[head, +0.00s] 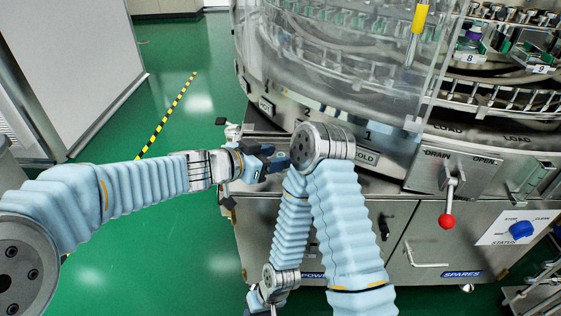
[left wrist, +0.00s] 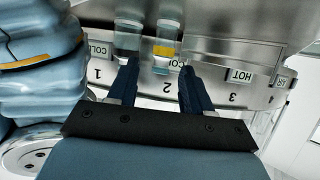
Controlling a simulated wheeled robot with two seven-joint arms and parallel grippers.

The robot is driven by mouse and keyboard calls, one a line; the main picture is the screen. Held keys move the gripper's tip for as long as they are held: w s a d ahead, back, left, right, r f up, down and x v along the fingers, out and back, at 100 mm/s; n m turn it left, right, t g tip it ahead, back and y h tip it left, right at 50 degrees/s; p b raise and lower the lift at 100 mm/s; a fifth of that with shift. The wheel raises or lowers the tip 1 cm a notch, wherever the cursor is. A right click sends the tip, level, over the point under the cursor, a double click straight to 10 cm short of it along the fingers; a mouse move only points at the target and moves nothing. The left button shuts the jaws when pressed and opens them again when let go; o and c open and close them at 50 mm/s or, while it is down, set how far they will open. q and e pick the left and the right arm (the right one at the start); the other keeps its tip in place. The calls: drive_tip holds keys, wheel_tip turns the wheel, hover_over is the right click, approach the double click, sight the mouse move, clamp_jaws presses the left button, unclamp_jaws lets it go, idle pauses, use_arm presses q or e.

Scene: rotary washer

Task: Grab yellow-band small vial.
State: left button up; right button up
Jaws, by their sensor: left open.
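The yellow-band small vial (left wrist: 166,50) shows in the left wrist view as a clear vial with a yellow band, by the ledge above number 2. My left gripper (left wrist: 158,66) is open, its two dark fingers pointing toward that ledge. In the head view my left gripper (head: 277,162) is at the washer's front ledge, and I cannot make out the vial there. My right gripper (head: 262,302) is low at the bottom edge, its fingers unclear.
A second clear vial (left wrist: 128,38) stands left of the banded one, close to the left finger. My right arm's elbow blocks part of the ledge in the head view. The rotary washer (head: 340,60) has a red-knobbed drain lever (head: 447,220).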

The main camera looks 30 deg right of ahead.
use_arm(q)
drive_tip(key=shift+x, duration=1.4)
drive_tip(key=shift+f, duration=0.1)
clamp_jaws()
